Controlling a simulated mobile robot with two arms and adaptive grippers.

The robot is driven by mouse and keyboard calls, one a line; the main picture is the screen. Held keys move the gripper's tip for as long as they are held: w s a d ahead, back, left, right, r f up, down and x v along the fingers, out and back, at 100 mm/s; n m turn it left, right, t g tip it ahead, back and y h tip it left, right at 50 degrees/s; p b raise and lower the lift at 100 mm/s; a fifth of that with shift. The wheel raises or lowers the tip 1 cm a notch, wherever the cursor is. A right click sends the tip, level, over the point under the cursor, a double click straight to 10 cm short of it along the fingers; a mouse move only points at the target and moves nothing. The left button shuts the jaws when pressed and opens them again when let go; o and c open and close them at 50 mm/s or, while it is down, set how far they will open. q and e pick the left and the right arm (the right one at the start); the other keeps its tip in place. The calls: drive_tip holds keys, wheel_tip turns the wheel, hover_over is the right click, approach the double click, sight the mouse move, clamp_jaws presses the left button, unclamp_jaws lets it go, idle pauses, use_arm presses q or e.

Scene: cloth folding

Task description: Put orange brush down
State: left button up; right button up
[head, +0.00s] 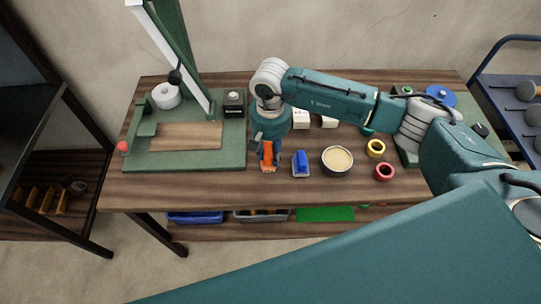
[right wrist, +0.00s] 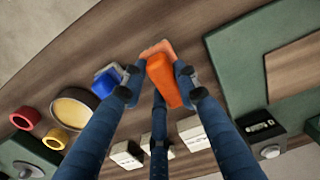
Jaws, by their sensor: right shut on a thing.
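The orange brush (head: 267,157) is at the front middle of the wooden table (head: 200,190). My right gripper (head: 262,143) comes down from above and is shut on it. In the right wrist view the orange brush (right wrist: 165,78) sits between the fingertips of my right gripper (right wrist: 160,75). The frames do not clearly show whether the brush touches the table. My left gripper is not in view.
A blue brush (head: 301,164) stands just right of the orange one. Farther right are a round bowl (head: 337,160), a yellow ring (head: 375,148) and a red ring (head: 384,172). A green machine base (head: 230,155) with a wooden board (head: 185,136) lies left.

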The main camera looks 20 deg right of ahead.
wheel_tip(320, 180, down, 3)
drive_tip(key=shift+f, duration=0.1)
drive_tip(key=shift+f, duration=0.15)
drive_tip(key=o, duration=1.1)
drive_tip(key=shift+o, duration=0.2)
